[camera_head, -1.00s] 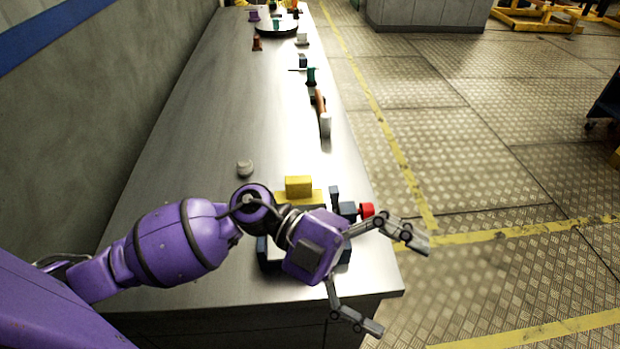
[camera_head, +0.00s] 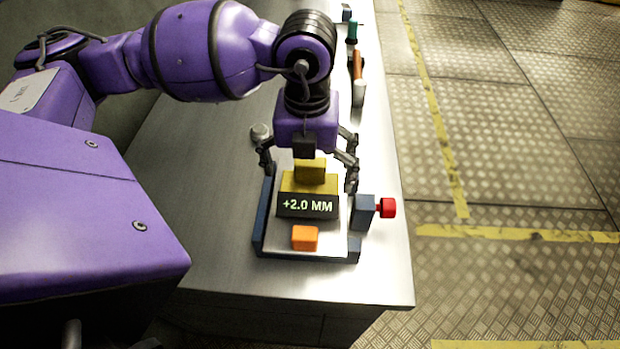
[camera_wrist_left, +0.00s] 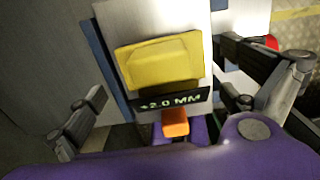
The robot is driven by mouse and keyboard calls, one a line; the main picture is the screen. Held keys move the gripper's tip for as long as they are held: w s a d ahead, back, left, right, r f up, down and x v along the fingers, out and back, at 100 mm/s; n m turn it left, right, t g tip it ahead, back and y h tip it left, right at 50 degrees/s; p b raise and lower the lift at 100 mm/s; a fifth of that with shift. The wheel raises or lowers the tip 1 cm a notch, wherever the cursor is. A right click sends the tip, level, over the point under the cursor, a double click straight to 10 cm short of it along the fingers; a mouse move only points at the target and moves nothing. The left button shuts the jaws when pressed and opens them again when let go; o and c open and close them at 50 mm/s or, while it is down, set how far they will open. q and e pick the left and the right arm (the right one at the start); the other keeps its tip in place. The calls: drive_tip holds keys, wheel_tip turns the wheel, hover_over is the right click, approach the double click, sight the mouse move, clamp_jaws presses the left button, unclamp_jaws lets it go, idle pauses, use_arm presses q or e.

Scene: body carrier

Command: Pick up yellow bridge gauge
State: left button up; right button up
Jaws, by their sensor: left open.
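The yellow bridge gauge (camera_head: 311,172) stands in a blue-sided fixture (camera_head: 259,232) near the table's front end, behind a dark display (camera_head: 308,206) reading "+2.0 MM". It also shows in the left wrist view (camera_wrist_left: 158,62), between and beyond my fingers. My left gripper (camera_head: 307,166) is open above and around the far side of the gauge, with one finger to each side. I cannot tell whether the fingers touch it. In the left wrist view my left gripper (camera_wrist_left: 160,112) is spread wide and empty. My right gripper is not in view.
An orange block (camera_head: 305,238) sits in front of the display. A red knob (camera_head: 388,208) on a blue block (camera_head: 363,212) sticks out at the fixture's right. A small round grey object (camera_head: 261,132) lies behind left. An orange-and-white tool (camera_head: 358,80) lies farther back on the metal table (camera_head: 215,215).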

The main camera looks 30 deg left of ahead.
sight(310, 183)
use_arm(q)
drive_tip(key=f, duration=0.4)
drive_tip(key=shift+w+d, duration=0.1)
drive_tip(key=shift+w, duration=0.15)
drive_tip(key=c, duration=1.3)
drive_tip(key=shift+r, duration=0.15)
